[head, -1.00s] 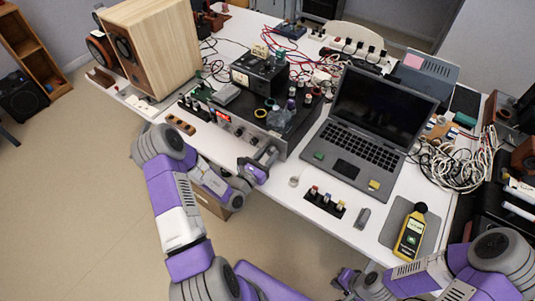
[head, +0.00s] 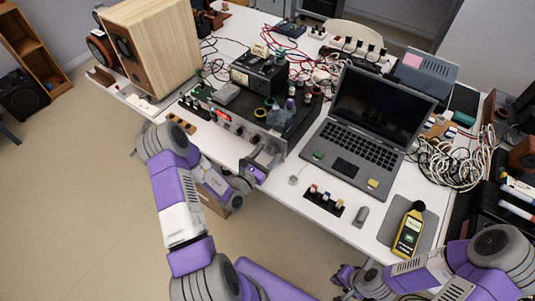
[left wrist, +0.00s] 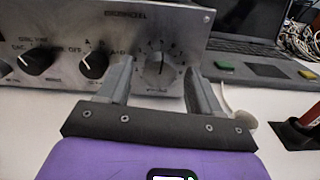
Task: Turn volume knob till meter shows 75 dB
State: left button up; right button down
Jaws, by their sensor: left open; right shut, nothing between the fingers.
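The silver amplifier (head: 236,128) stands near the table's front edge, with a small red display on its front. Its round silver volume knob (left wrist: 155,66) has a dark pointer line and a marked dial in the left wrist view. My left gripper (head: 268,158) is open at the amplifier's right front. In the left wrist view its fingers (left wrist: 159,82) stand either side of the knob; contact cannot be told. The yellow sound meter (head: 408,240) lies on a grey mat at the right; its reading is too small to read. My right gripper (head: 344,273) is shut and empty, below the table edge.
Two black knobs (left wrist: 93,64) sit left of the silver knob. An open laptop (head: 362,140) stands right of the amplifier. A wooden speaker (head: 155,50) stands at the back left. A black block with several coloured posts (head: 325,199) lies near the front edge.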

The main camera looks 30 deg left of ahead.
pick_arm(q)
jog(key=s, duration=0.4)
jog(key=s+p, duration=0.1)
jog(key=s, duration=0.2)
jog(key=shift+s+a, duration=0.1)
jog(key=shift+a, duration=0.2)
jog(key=shift+d, duration=0.1)
